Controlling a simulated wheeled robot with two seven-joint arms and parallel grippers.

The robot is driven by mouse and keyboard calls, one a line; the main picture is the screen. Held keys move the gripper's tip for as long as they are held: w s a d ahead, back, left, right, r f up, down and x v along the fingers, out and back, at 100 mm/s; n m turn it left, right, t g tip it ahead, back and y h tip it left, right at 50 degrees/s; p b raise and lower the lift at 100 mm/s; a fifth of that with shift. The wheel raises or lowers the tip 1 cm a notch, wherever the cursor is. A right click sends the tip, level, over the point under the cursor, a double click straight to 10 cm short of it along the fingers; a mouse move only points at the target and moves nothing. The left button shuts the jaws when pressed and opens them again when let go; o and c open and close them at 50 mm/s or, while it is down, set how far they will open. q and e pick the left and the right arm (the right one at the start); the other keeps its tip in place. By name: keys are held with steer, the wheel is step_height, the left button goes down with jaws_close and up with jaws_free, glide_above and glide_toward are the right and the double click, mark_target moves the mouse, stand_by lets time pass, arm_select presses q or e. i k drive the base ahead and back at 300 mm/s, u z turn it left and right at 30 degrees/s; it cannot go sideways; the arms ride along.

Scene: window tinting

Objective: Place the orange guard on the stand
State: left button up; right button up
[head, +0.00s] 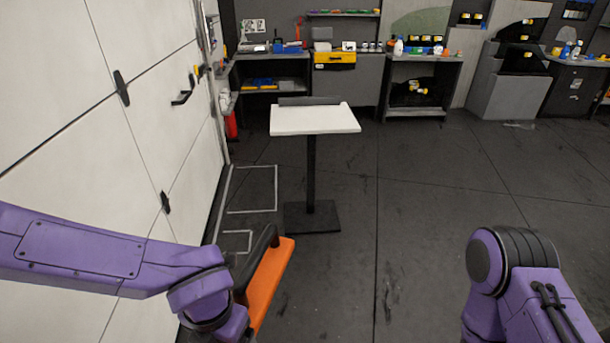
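The stand (310,165) is ahead of me, with a white flat top (315,119), a dark post and a square dark base on the floor. A low dark ledge runs along the back of its top, and the top is otherwise bare. The orange guard (268,285), a tilted orange panel with a black curved bar on its left side, is at my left gripper (240,293), low and nearer than the stand. It looks held in the air; the fingers are mostly hidden by the wrist and guard. My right arm shows at lower right, its gripper out of view.
A white panelled door (90,90) with black handles runs along the left. Workbenches and shelves (420,75) with tools and bottles line the back. A red extinguisher (231,125) stands by the door's far end. The floor right of the stand is clear.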

mark_target(323, 119)
steer(key=u, duration=0.15)
steer(key=i, duration=2)
steer(key=z, duration=0.45)
steer(key=i, duration=1.75)
steer(key=z, duration=0.5)
